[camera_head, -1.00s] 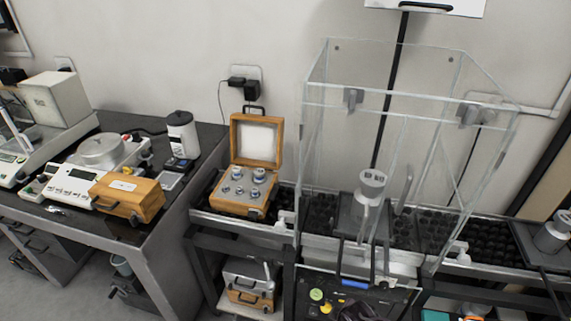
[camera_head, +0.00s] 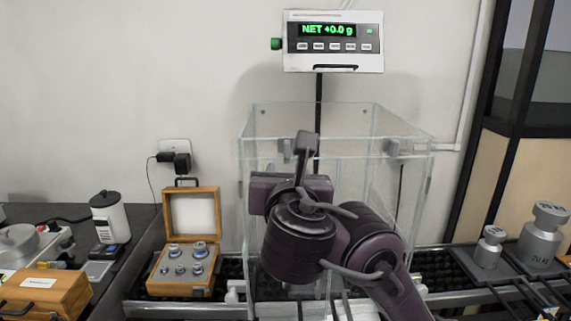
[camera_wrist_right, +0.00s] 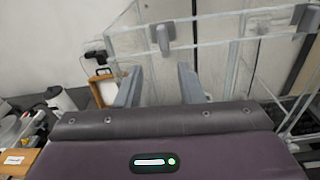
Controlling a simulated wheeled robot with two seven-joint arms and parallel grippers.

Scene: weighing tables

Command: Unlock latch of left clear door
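The clear enclosure (camera_head: 246,215) stands behind my right arm in the head view. The grey latch (camera_head: 284,147) of its left door sits on the upper front bar. In the right wrist view the latch (camera_wrist_right: 164,38) hangs from that bar, above and between my fingertips in the picture. My right gripper (camera_wrist_right: 157,84) is open, with its two grey fingers apart and nothing between them. Its fingertips appear clear of the latch. My left gripper is not in view.
A second grey latch (camera_head: 391,147) is on the right of the bar. A display (camera_head: 333,42) above reads NET +0.0 g. An open wooden weight case (camera_head: 190,215) stands at the left. Large metal weights (camera_head: 543,235) stand at the right.

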